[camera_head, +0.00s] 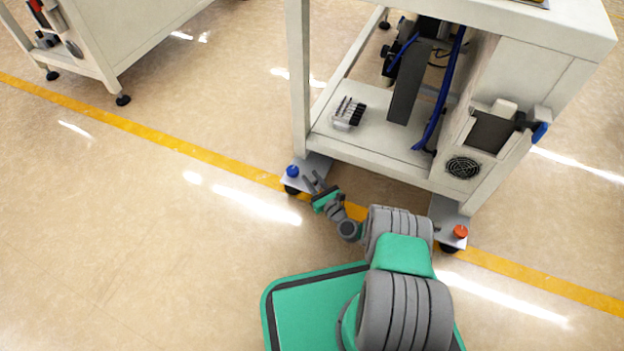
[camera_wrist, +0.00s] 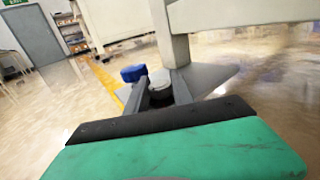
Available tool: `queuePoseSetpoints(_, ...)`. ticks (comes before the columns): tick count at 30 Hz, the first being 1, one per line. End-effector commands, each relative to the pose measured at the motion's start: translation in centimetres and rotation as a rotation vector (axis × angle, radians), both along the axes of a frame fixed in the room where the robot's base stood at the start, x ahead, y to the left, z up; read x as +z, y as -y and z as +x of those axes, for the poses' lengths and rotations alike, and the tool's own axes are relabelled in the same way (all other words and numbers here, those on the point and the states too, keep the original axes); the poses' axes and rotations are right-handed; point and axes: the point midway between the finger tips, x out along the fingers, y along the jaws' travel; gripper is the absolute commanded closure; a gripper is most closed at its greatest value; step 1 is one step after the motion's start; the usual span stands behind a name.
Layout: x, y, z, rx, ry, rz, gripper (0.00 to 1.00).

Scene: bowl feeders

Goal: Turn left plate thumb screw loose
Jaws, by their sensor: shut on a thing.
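The left plate (camera_head: 318,165) is a grey foot plate at the machine's front left corner, low over the floor. A blue thumb screw (camera_head: 292,171) stands at its outer end; it also shows in the wrist view (camera_wrist: 133,73). My gripper (camera_head: 314,180) reaches the plate from the front, just right of the blue knob. In the wrist view, its two fingers (camera_wrist: 162,88) lie on either side of a pale, round-topped piece (camera_wrist: 159,77) and are shut on it. The blue knob is outside the left finger. The fingers partly hide the lower part of the piece.
The machine frame's leg (camera_head: 300,90) rises beside the plate. A right plate (camera_head: 450,217) carries an orange-red knob (camera_head: 460,231). A rack of small tools (camera_head: 349,112) is on the lower shelf (camera_head: 375,150).

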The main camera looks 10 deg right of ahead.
Motion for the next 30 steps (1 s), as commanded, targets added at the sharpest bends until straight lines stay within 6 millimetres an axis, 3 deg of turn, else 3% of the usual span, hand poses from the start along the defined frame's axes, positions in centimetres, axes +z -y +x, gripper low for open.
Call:
queuePoseSetpoints(13,0.04,-0.01,-0.13,0.064,-0.002,0.002,1.0)
queuePoseSetpoints(14,0.04,-0.01,-0.13,0.064,-0.002,0.002,0.69)
queuePoseSetpoints(15,0.04,-0.01,-0.13,0.064,-0.002,0.002,0.66)
queuePoseSetpoints(21,0.04,0.0,-0.09,0.064,-0.001,0.001,0.5)
queuePoseSetpoints(30,0.02,0.04,-0.18,0.064,-0.002,0.0,0.5)
